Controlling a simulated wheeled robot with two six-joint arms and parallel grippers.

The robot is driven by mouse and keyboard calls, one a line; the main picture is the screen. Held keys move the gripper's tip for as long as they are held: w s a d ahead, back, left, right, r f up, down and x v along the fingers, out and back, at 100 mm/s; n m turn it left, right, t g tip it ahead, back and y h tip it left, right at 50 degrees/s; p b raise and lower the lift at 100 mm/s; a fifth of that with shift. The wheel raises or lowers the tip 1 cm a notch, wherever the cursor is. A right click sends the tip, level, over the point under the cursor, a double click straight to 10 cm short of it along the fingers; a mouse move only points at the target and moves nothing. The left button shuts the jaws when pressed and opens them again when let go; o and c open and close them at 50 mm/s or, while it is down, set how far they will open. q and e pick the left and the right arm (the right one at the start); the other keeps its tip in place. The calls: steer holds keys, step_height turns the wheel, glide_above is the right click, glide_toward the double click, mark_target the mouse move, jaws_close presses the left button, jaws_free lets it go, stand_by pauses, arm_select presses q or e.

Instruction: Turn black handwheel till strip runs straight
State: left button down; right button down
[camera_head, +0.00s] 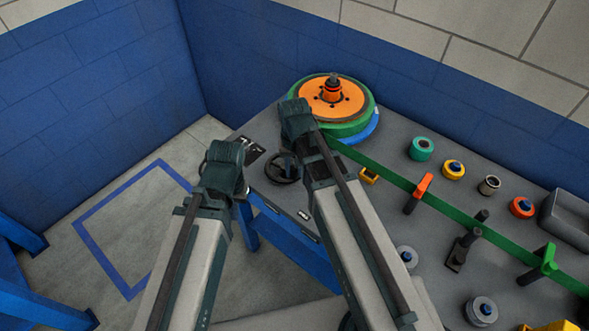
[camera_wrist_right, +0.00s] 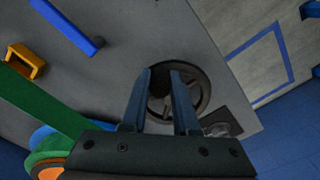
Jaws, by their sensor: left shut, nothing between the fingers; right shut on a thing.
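The black handwheel (camera_head: 283,170) lies at the table's near left corner. In the right wrist view its round rim (camera_wrist_right: 202,92) surrounds my fingertips. My right gripper (camera_wrist_right: 161,76) is shut on a dark part near the wheel's middle, which the fingers partly hide. The green strip (camera_head: 395,178) runs from the reel toward the lower right and looks nearly straight. It also shows in the right wrist view (camera_wrist_right: 42,112).
The orange and green reel (camera_head: 350,105) stands at the back by the blue wall. An orange-handled clamp (camera_head: 418,192) and a green-handled one (camera_head: 540,262) stand along the strip. Several round parts stand on the right.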

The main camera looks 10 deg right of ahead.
steer(key=c, duration=0.7)
jaws_free()
steer(key=shift+r, duration=0.15)
step_height(320, 180, up, 14)
steer(key=p, duration=1.3)
steer(key=shift+f+p, duration=0.25)
steer(key=shift+p, duration=0.15)
steer(key=shift+a, duration=0.1)
steer(key=s+a+f+n+b, duration=0.2)
steer(key=s, duration=0.1)
steer(key=s+a+f+n+b, duration=0.1)
steer(key=s+a+f+b, duration=0.1)
steer(key=s, duration=0.2)
steer(key=s+a+f+n+h+b, duration=0.1)
steer(key=s+a+f+n+b, duration=0.1)
steer(key=s+b, duration=0.1)
steer(key=shift+s+a+f+n, duration=0.2)
steer(key=shift+a+f+n, duration=0.1)
steer(key=shift+f, duration=0.05)
